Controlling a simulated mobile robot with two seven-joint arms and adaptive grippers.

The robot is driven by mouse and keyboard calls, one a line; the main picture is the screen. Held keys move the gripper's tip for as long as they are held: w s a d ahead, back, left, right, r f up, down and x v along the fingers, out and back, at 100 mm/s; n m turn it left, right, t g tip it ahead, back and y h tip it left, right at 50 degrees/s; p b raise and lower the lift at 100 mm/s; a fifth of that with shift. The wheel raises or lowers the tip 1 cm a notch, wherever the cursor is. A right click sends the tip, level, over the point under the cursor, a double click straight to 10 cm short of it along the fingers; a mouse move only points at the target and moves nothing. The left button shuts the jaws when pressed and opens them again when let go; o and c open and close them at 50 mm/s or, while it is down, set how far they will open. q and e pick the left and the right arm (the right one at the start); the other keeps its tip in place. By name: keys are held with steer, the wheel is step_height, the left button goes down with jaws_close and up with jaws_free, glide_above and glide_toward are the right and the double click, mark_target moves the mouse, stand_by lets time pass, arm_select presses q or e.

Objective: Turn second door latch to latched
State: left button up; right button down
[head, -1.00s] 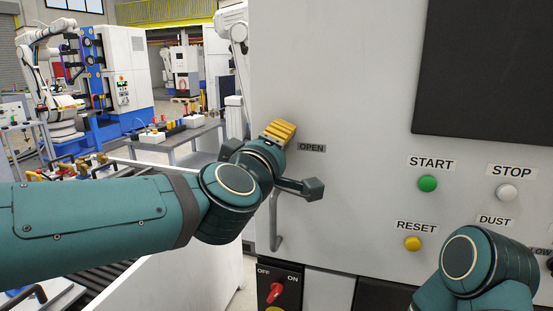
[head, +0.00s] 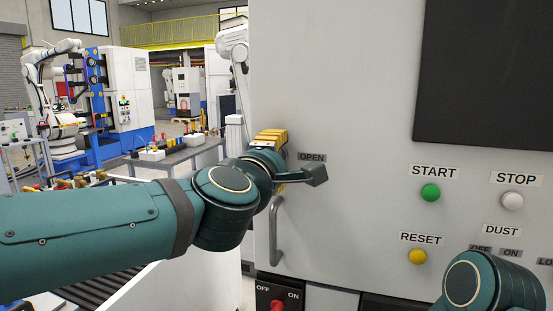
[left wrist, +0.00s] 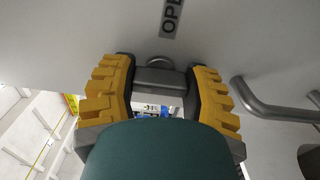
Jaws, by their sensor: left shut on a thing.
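My left gripper (head: 270,138), with yellow ribbed fingers, is at the left edge of the grey machine front, just left of the OPEN label (head: 312,157). In the left wrist view its two fingers stand either side of a dark grey latch piece (left wrist: 160,79), and the gripper is shut on it. The latch is hidden behind the fingers and wrist in the head view, so its exact angle cannot be told. The OPEN label also shows in part in the left wrist view (left wrist: 171,16). My right gripper is out of view; only part of that arm shows at lower right.
A grey bar handle (head: 275,232) sits below my left wrist, and close to the right finger in the left wrist view (left wrist: 270,102). A green START button (head: 430,192), white STOP button (head: 512,200) and yellow RESET button (head: 417,256) are on the panel. A red switch (head: 278,305) is below.

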arm_select(q)
steer(key=o, duration=1.2)
steer(key=v, duration=1.2)
